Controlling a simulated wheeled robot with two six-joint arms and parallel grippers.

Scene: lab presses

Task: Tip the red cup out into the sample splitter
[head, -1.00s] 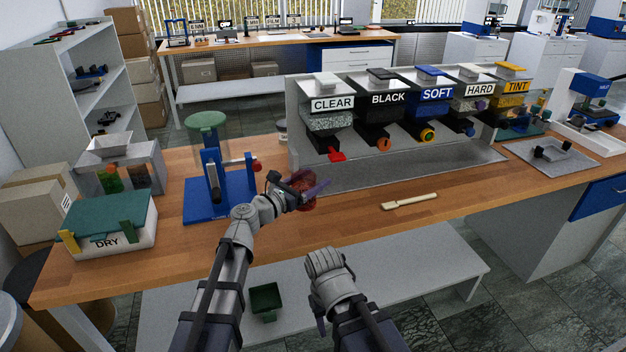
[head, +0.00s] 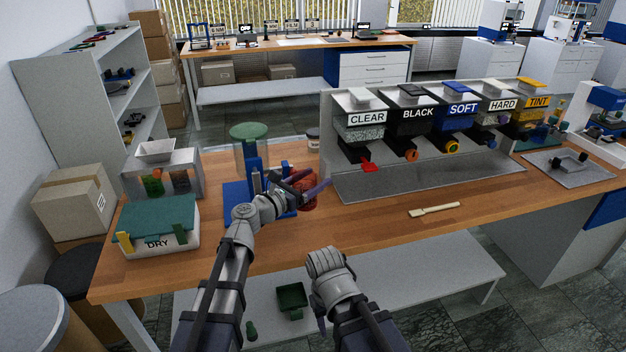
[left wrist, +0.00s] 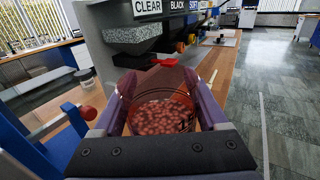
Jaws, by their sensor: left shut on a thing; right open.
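My left gripper (head: 300,187) is shut on the red cup (head: 309,198) and holds it above the bench. In the left wrist view the cup (left wrist: 160,92) is see-through red, upright or nearly so, with many reddish pellets (left wrist: 160,117) inside, between the purple fingers. The sample splitter seems to be the clear-walled box (head: 190,175) with a white hopper (head: 155,150) on top and green and orange parts inside, at the bench's left end. It is well left of the cup. My right gripper (head: 321,316) is open and low before the bench, mostly hidden by its own wrist.
A blue stand with a green-topped cylinder (head: 249,132) is just behind the cup, between it and the splitter. A box marked DRY (head: 160,238) stands before the splitter. Labelled dispensers (head: 366,117) stand right. A pale scoop (head: 434,210) lies on otherwise clear bench front (head: 380,225).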

